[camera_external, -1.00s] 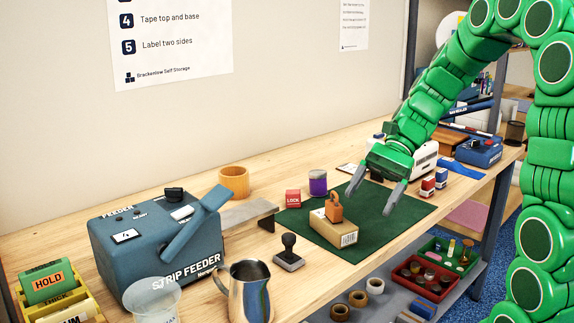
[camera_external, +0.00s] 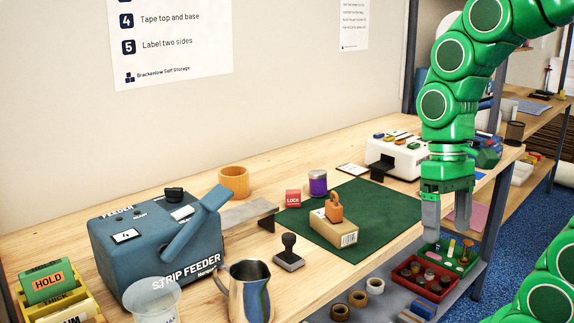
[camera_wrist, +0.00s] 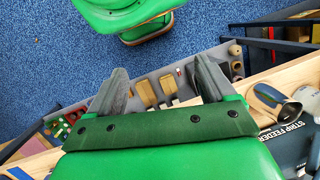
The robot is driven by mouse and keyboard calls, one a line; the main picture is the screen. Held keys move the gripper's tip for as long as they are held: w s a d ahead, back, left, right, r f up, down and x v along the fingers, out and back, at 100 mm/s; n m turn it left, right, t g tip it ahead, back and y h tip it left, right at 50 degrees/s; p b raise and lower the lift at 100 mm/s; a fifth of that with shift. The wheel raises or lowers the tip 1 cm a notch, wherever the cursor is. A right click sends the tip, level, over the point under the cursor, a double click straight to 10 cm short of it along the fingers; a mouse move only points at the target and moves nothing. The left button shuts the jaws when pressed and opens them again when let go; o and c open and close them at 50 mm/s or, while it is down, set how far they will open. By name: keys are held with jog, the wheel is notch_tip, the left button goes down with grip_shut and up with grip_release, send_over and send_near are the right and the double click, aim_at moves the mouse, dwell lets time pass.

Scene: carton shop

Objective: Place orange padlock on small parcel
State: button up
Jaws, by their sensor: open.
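The orange padlock (camera_external: 334,207) sits upright on top of the small brown parcel (camera_external: 330,232), which lies on the green mat (camera_external: 395,208). My gripper (camera_external: 446,222) is open and empty, pointing down near the right front edge of the table, apart from the padlock and parcel. In the wrist view my gripper (camera_wrist: 165,85) shows its two grey fingers spread with nothing between them. The padlock and parcel cannot be made out in the wrist view.
A black stamp (camera_external: 289,252), a red lock block (camera_external: 293,199) and a purple cylinder (camera_external: 318,183) stand around the parcel. The strip feeder (camera_external: 150,250) is at the left. Red (camera_external: 417,278) and green trays lie on the lower shelf.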

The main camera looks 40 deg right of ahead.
jog(key=shift+s+d+r+n+t+h, duration=0.25)
jog(key=shift+s+d+n+h, duration=0.25)
jog(key=shift+s, duration=0.25)
jog(key=shift+s+d+r+n+t+h, duration=0.15)
jog(key=shift+s+d+r+n+h, duration=0.2)
jog(key=shift+s+d+n, duration=0.3)
